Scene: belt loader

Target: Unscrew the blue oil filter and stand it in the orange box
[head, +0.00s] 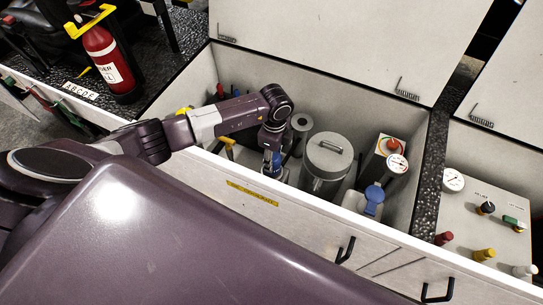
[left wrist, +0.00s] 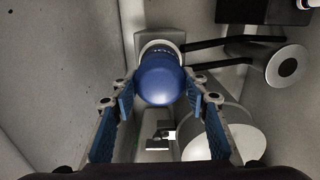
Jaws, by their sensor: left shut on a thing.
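The blue oil filter (left wrist: 160,80) shows in the left wrist view, rounded end toward the camera, seated at a pale round mount on a grey block. My left gripper (left wrist: 160,97) is shut on it, one blue-padded finger on each side. In the head view, my left gripper (head: 271,162) reaches down into the open compartment, and only a little of the blue filter (head: 273,172) shows below it. My right gripper is not in view. I see no orange box in either view.
The compartment (head: 245,195) has a pale front wall close to my arm. A grey lidded canister (head: 326,158), a blue-capped part (head: 374,198) and a gauge (head: 397,163) stand right of the gripper. A red extinguisher (head: 108,62) stands at the upper left.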

